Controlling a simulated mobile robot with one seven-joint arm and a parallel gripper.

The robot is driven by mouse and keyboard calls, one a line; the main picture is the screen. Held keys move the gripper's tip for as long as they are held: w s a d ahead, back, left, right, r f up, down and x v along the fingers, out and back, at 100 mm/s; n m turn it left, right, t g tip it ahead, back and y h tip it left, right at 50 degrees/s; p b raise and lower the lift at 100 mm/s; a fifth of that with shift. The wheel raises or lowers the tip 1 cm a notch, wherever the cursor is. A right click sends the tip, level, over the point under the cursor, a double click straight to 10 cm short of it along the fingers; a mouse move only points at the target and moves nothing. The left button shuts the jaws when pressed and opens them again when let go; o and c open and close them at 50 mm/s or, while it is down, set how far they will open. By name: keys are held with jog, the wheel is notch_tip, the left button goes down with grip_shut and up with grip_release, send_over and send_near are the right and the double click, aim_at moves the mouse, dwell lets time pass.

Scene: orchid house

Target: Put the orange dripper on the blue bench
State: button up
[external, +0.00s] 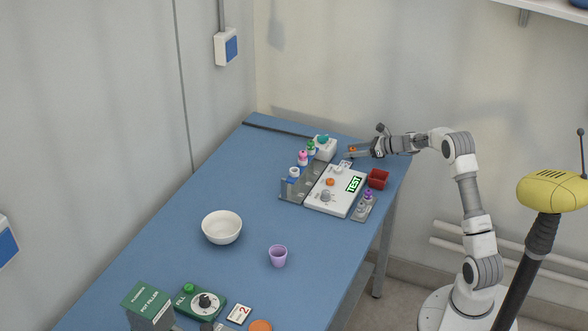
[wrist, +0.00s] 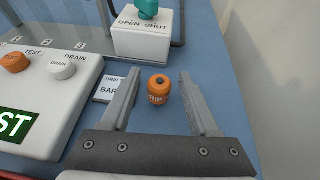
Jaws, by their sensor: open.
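In the external view my gripper (external: 351,151) is low over the far right part of the bench (external: 180,240), and the dripper (external: 352,149) is a small orange spot at the fingers. Its base contact is too small to confirm there.
A white panel (wrist: 45,110) with knobs and a small label plate (wrist: 110,89) lie left of the dripper. A white box with a teal knob (wrist: 143,38) stands beyond it. A red bin (external: 378,179) is nearby. The bench right of the dripper is clear.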

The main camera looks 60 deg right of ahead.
jog(key=p+v, duration=0.1)
jog(key=v, duration=0.8)
jog(key=shift+a+p, duration=0.1)
jog(key=shift+p, duration=0.2)
